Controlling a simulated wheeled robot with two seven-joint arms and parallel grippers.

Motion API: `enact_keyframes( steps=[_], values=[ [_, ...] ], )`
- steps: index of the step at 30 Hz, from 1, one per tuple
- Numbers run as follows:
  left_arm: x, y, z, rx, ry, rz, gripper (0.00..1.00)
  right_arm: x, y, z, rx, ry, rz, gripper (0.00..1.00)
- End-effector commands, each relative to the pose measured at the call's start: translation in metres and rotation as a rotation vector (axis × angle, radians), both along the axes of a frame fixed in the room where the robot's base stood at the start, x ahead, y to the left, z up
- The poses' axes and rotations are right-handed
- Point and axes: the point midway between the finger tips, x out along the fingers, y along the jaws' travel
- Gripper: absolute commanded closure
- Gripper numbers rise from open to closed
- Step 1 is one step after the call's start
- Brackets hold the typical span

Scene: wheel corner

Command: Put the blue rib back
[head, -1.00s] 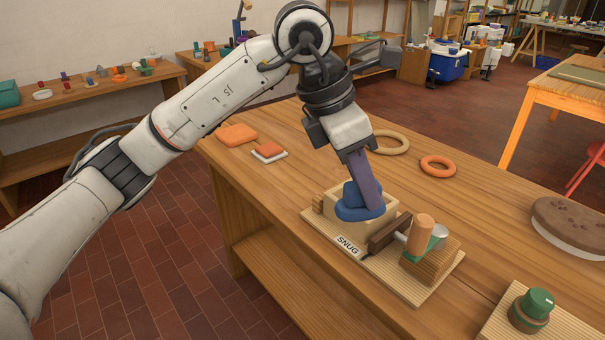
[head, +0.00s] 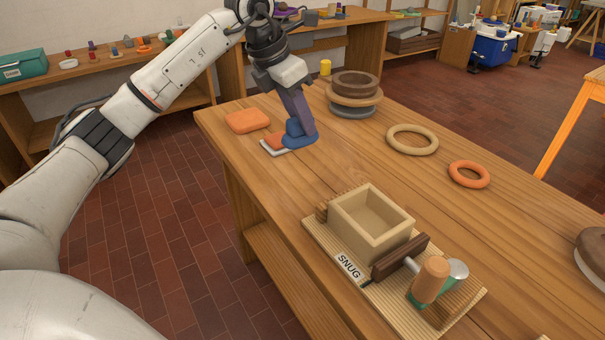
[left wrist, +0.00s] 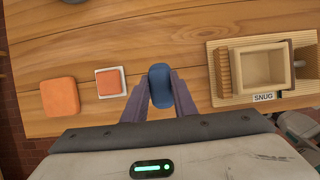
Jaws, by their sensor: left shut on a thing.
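The blue rib (head: 299,136) is a rounded blue piece held low over the back left of the wooden table. My left gripper (head: 304,119) is shut on it, fingers pointing down. In the left wrist view the blue rib (left wrist: 160,84) sits between the two purple-grey fingertips (left wrist: 160,97). It is just right of a small orange square on a white base (left wrist: 110,82), with a gap between them. I cannot tell whether the rib touches the table. The wooden box (head: 385,246) on the SNUG board is empty. My right gripper is out of view.
An orange block (head: 247,120) lies left of the rib. Stacked round discs (head: 354,92), a tan ring (head: 412,139) and an orange ring (head: 469,174) are to its right. A clamp with a wooden handle (head: 430,281) stands beside the box. Table between rib and box is clear.

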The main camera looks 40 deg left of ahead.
Motion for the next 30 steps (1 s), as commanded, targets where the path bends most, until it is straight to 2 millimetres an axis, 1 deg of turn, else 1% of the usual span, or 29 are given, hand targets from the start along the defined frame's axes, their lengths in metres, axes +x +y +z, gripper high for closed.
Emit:
enact_keyframes(
  steps=[6, 12, 17, 19, 22, 28, 29, 30],
  values=[
    [-0.001, 0.0, -0.034, 0.001, 0.004, -0.001, 0.93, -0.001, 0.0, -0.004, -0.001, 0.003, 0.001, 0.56],
    [0.0, 0.0, -0.054, 0.0, 0.002, -0.001, 0.93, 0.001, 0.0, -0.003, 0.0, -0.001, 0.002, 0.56],
    [-0.001, 0.0, -0.08, 0.001, 0.004, -0.001, 0.93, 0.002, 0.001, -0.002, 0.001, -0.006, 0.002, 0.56],
    [-0.001, 0.0, -0.087, 0.001, 0.003, -0.001, 0.93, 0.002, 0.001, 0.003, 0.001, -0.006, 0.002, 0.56],
    [-0.001, 0.0, -0.095, 0.001, 0.001, -0.001, 0.93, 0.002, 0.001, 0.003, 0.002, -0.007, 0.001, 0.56],
    [0.0, -0.001, -0.096, 0.001, 0.0, -0.002, 0.93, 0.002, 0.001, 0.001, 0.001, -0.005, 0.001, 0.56],
    [0.0, -0.001, -0.096, 0.001, 0.0, -0.002, 0.72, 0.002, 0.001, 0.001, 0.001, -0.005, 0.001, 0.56],
    [0.0, -0.001, -0.096, 0.001, 0.0, -0.002, 0.65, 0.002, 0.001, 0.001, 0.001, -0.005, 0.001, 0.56]
  ],
)
